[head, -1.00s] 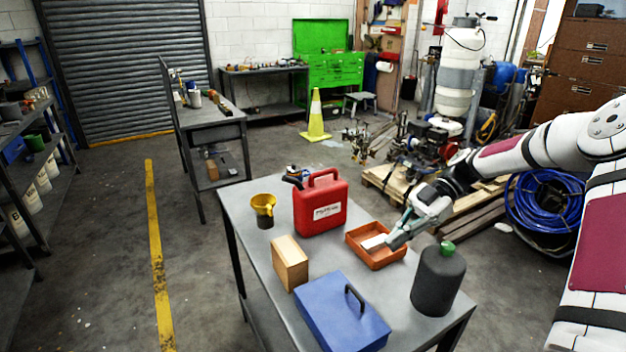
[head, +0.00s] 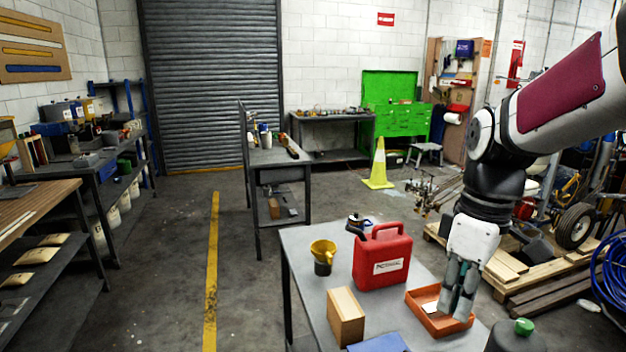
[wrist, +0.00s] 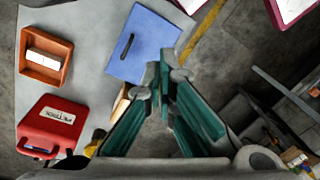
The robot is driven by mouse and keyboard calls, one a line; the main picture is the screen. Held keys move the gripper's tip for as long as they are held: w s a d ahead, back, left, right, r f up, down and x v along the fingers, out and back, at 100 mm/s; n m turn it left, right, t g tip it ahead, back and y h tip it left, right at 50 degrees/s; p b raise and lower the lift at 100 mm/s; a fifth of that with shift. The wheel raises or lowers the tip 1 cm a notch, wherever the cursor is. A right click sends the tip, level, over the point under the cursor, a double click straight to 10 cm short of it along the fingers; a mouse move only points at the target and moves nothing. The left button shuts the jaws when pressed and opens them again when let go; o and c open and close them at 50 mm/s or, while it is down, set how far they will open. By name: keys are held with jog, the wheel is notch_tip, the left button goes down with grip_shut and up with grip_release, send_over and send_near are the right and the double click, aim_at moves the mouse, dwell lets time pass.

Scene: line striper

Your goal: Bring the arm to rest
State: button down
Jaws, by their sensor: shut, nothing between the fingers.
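My gripper (head: 456,302) points straight down in front of the right side of the orange tray (head: 417,299) in the head view. Its fingers are together with nothing between them. In the wrist view the closed fingertips (wrist: 162,68) are over the table, near the blue case (wrist: 143,43). The orange tray (wrist: 43,75) lies apart from them at the left in that view, with a white block (wrist: 44,58) in it. My arm comes down from the upper right in the head view.
Open floor lies left of the table.

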jog(key=s+a+r+m+t, duration=0.1)
jog(key=s+r+m+t, duration=0.1)
jog(key=s+m+t, duration=0.1)
jog(key=s+r+m+t+h, duration=0.1)
jog(key=s+r+m+t, duration=0.2)
jog(key=s+m, duration=0.3)
jog(key=shift+s+a, duration=0.4)
jog(key=shift+s, duration=0.75)
jog(key=shift+r, duration=0.1)
